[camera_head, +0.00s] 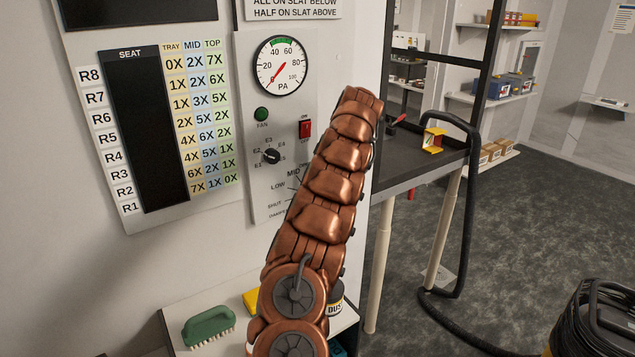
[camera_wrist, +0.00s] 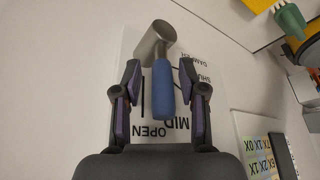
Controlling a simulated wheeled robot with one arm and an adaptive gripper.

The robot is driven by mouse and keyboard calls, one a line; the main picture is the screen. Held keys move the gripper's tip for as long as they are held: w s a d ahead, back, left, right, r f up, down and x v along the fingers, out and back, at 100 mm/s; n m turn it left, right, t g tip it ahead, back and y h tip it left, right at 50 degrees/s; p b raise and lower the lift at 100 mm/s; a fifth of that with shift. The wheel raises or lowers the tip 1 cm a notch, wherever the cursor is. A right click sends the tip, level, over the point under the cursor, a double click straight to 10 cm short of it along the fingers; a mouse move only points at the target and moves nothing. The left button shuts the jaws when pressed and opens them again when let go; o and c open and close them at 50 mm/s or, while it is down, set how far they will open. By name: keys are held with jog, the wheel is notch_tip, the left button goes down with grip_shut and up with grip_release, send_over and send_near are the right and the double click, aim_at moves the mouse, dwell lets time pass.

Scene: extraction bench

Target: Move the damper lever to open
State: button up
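The damper lever (camera_wrist: 163,88) shows in the wrist view as a grey metal arm with a blue grip. Its grip end lies near the printed words OPEN and MID, with SHUT further off to the right; that view is upside down. My gripper (camera_wrist: 159,66) is open, with one purple-padded finger on each side of the blue grip. A gap shows between the grip and each finger. In the head view my copper arm hides the lever and my gripper; the MID, LOW and SHUT labels show left of the arm on the control panel (camera_head: 258,205).
The panel also carries a pressure gauge (camera_head: 280,66) with its needle pointing lower left, a green fan lamp (camera_head: 261,114), a red switch (camera_head: 305,129) and a black knob (camera_head: 271,156). A green brush (camera_head: 208,327) lies on the low shelf below. A black hose (camera_head: 468,215) hangs at the right.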

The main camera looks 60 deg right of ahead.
jog(key=shift+o, duration=0.5)
jog(key=shift+w+a, duration=0.1)
jog(key=shift+r, duration=0.15)
jog(key=v, duration=0.7)
dwell(0.5)
jog(key=shift+r, duration=0.15)
dwell(0.9)
